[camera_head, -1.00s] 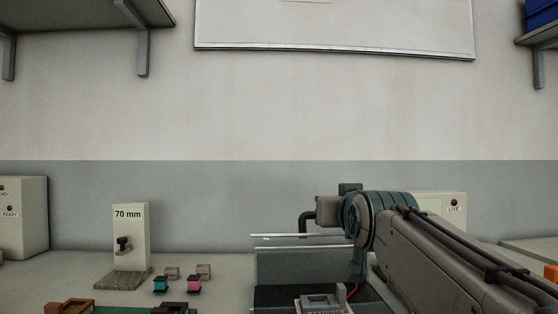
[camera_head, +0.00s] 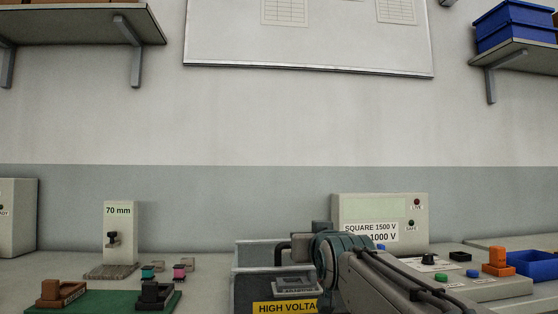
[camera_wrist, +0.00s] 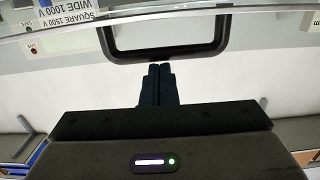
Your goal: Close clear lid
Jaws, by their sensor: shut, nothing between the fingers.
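The clear lid (camera_head: 260,241) shows as a pale-edged pane above the grey test box in the head view; its exact angle is hard to tell. Its black handle (camera_head: 280,247) stands just left of my arm's end. In the wrist view the handle (camera_wrist: 165,55) is a dark rounded loop, with the lid's pale edge (camera_wrist: 260,15) crossing above. My gripper (camera_wrist: 160,68) is shut and empty, its fingertips close to the handle's near bar; I cannot tell whether they touch. In the head view my fingers are hidden by my wrist.
The box carries a yellow high-voltage label (camera_head: 283,307) and holds a grey fixture (camera_head: 295,287). A display unit (camera_head: 385,215) stands behind. A control panel with buttons (camera_head: 460,288) and a blue bin (camera_head: 530,263) are right. A 70 mm gauge (camera_head: 118,235), connectors and a green mat (camera_head: 105,300) are left.

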